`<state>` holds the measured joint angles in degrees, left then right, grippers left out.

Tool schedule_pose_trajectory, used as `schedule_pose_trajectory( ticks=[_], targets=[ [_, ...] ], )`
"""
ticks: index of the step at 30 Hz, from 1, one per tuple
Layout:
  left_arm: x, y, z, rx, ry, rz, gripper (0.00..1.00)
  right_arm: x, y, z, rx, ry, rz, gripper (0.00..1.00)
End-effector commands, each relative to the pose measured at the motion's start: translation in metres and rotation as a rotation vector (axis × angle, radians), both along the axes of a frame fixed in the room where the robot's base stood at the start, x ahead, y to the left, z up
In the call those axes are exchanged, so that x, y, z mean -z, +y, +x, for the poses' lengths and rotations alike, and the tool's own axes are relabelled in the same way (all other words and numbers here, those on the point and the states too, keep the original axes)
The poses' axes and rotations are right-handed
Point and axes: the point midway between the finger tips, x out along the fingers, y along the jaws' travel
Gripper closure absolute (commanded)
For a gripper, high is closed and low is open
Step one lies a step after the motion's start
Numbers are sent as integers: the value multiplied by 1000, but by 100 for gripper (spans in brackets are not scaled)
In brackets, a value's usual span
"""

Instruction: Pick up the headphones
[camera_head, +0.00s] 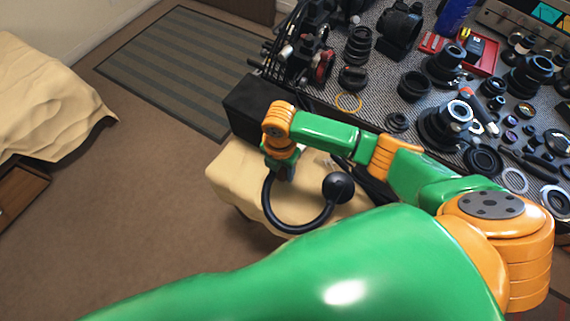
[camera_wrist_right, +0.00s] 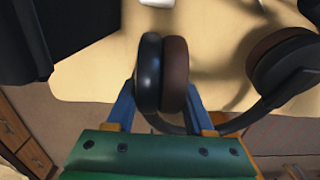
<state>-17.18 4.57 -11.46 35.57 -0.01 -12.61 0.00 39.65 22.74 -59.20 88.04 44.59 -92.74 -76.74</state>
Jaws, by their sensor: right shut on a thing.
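The black headphones (camera_head: 338,187) are over the beige cushioned seat (camera_head: 222,172), with the headband curving toward the bottom of the head view. My right gripper (camera_head: 284,174) is at one ear cup. In the right wrist view, the two blue fingers of my right gripper (camera_wrist_right: 162,102) are closed on both sides of one ear cup of the headphones (camera_wrist_right: 150,70), which has a brown pad. The other ear cup hangs free at the right. I cannot tell whether the headphones touch the seat. My left gripper is not in view.
A workbench (camera_head: 385,107) crowded with lenses and camera parts stands at the upper right. A striped mat (camera_head: 175,65) lies on the brown floor (camera_head: 130,210). A bed (camera_head: 45,100) stands at the left. A dark box (camera_wrist_right: 65,40) is close to my right gripper.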

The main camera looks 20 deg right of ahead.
Motion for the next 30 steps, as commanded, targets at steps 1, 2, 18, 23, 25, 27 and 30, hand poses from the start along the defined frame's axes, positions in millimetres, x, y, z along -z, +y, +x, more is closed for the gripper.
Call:
schedule_pose_trajectory(
  ticks=[1, 2, 18, 23, 25, 27, 30],
  targets=[
    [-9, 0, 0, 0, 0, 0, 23, -16, -4, -1, -1, -4, -1, 100],
    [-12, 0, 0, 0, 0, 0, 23, -24, -9, -6, 0, -3, -1, 100],
    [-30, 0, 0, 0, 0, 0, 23, -102, -106, -85, 1, 0, -4, 100],
    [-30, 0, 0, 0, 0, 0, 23, -105, -109, -89, 0, -1, -1, 100],
    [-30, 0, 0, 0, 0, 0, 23, -105, -109, -89, -1, -1, -1, 100],
    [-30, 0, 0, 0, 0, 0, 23, -105, -109, -89, -1, -1, -1, 100],
    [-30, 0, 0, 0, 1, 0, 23, -105, -109, -88, 0, -1, -1, 100]
  ],
)
